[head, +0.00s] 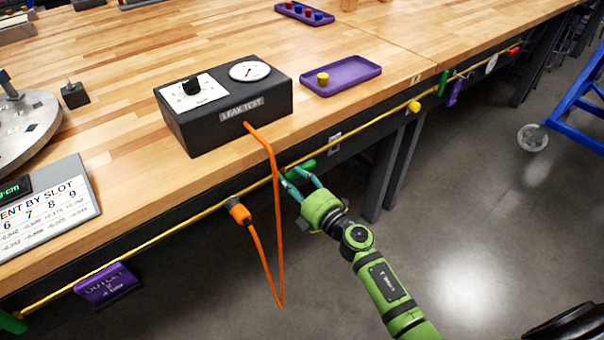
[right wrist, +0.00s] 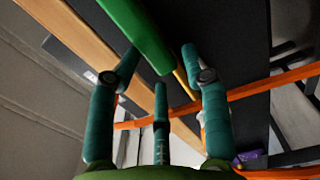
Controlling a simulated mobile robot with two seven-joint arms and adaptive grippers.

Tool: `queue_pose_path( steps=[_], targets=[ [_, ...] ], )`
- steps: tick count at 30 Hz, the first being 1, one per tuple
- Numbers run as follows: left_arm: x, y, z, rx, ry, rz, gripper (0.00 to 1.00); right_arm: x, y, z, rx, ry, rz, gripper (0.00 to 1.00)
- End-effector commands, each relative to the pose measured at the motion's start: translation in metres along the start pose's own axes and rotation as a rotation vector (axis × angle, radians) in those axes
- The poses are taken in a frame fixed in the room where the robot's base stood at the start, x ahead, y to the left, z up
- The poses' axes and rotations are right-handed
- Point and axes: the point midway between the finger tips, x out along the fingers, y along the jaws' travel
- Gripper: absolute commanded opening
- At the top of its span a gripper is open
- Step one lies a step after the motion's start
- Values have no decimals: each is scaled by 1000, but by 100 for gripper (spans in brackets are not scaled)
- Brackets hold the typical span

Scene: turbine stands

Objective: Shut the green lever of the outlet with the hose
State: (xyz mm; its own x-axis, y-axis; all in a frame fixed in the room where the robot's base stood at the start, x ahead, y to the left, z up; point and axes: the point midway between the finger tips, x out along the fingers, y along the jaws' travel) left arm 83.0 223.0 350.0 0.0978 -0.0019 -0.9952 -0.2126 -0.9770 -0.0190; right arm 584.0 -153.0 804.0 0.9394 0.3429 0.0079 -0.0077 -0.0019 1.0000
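The orange hose (head: 256,262) runs from the black leak test box (head: 245,103) to an orange fitting (head: 238,211) under the bench edge. Right of the fitting, a green lever (head: 306,165) sits at the yellow pipe and looks roughly in line with it. My right gripper (head: 292,176) is right at this lever, its teal fingers apart. In the right wrist view the green lever (right wrist: 135,33) reaches down between the spread fingertips (right wrist: 160,62); I cannot tell if they touch. The hose crosses behind the fingers. My left gripper is not in view.
The yellow pipe (head: 180,235) runs along the bench front. Another green lever (head: 444,82) is farther right, and a green part (head: 12,322) shows at the lower left. A purple outlet tag (head: 107,284) hangs at left. Open floor lies right of my arm.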

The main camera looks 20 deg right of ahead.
Motion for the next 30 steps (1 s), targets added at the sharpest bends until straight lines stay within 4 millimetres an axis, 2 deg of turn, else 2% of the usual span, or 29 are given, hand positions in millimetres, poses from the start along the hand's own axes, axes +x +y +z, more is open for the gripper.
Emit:
queue_pose_path(
  steps=[6,26,27,29,30],
  targets=[
    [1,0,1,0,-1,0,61,8,-2,0,1,-1,-4,45],
    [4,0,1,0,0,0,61,7,-10,0,3,-4,-11,45],
    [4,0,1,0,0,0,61,6,-11,1,3,-4,-12,43],
    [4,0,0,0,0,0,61,6,-11,0,3,-4,-12,19],
    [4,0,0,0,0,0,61,6,-11,0,4,-3,-13,3]
  ],
)
